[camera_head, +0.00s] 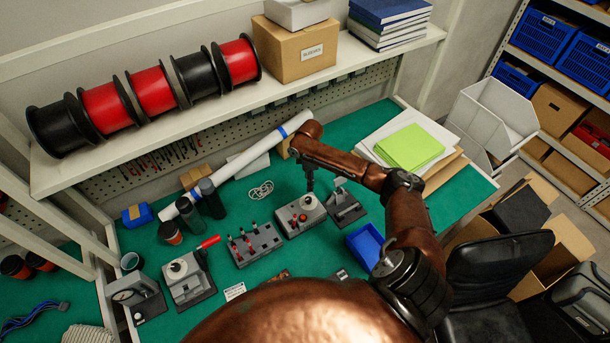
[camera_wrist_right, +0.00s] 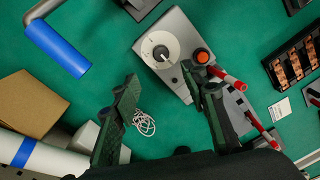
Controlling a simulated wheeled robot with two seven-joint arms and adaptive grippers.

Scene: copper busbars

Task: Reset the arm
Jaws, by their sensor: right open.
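My right arm reaches in from the right in the head view and bends down over the green bench. Its gripper (camera_head: 309,183) hangs above a grey control box (camera_head: 300,215) with a dial and an orange-red button. In the right wrist view, the two dark fingers of the gripper (camera_wrist_right: 160,76) are spread apart with nothing between them. The same control box (camera_wrist_right: 170,52) shows beyond the fingertips, apart from them as far as I can tell. My left gripper is not in view.
A rack with red-handled tools (camera_head: 256,245) stands beside the box. A blue bin (camera_head: 365,245) is to its right. Copper busbars (camera_wrist_right: 293,66) sit in a dark holder. A long white roll (camera_head: 240,165) lies behind. A shelf with spools (camera_head: 155,90) overhangs the bench.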

